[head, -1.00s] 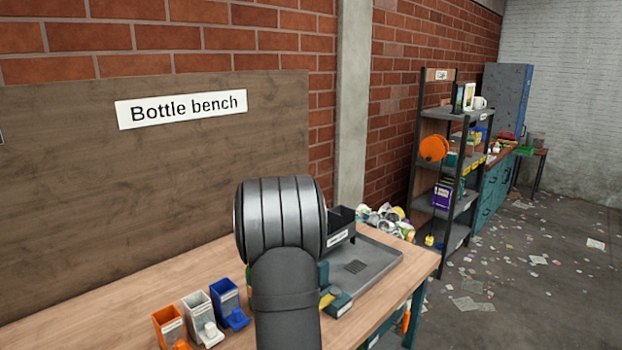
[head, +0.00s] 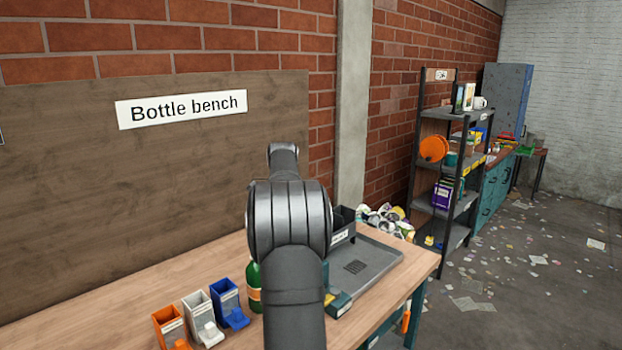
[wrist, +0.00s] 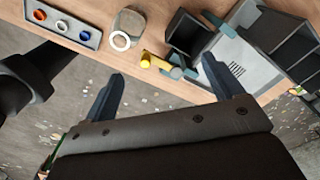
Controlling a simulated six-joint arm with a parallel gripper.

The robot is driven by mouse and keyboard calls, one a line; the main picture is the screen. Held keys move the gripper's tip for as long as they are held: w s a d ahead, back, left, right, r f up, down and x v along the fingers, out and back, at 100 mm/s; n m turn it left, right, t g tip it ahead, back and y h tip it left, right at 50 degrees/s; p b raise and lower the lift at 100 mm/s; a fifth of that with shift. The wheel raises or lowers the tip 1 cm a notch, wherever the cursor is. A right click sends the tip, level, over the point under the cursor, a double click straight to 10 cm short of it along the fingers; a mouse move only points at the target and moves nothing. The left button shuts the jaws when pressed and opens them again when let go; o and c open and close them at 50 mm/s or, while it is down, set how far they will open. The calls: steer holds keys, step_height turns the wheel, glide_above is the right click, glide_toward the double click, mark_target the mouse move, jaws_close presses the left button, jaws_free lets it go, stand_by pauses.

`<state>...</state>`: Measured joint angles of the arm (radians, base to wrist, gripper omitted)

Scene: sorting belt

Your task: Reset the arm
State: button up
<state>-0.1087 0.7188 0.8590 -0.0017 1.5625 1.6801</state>
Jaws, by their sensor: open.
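My gripper (wrist: 163,69) shows in the wrist view with its two fingers wide apart and nothing between them. It hangs over the front edge of the bench, with floor visible between the fingers. In the head view my arm rises in front of the bench and its own links hide the gripper. The wooden bench top (head: 130,290) shows in the head view and across the top of the wrist view (wrist: 115,12).
A green bottle (head: 254,285) stands left of my arm, partly hidden by it. Orange (head: 170,327), white (head: 198,309) and blue (head: 226,298) bins stand front left. A grey tray (head: 385,265) lies right. A yellow cylinder (wrist: 155,62) is near the bench edge. Littered floor is right.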

steer(key=w+d+r, duration=0.2)
steer(key=w+d, duration=0.2)
steer(key=w, duration=0.2)
step_height(320, 180, down, 5)
steer(key=shift+a+r, duration=0.1)
steer(key=shift+r, duration=0.1)
stand_by(0.4)
step_height(320, 180, up, 4)
steer(key=r, duration=0.1)
steer(key=s+a+f, duration=0.3)
steer(key=s+a, duration=0.1)
steer(key=s, duration=0.3)
steer(key=shift+a, duration=0.15)
stand_by(0.4)
steer(key=shift+s, duration=0.1)
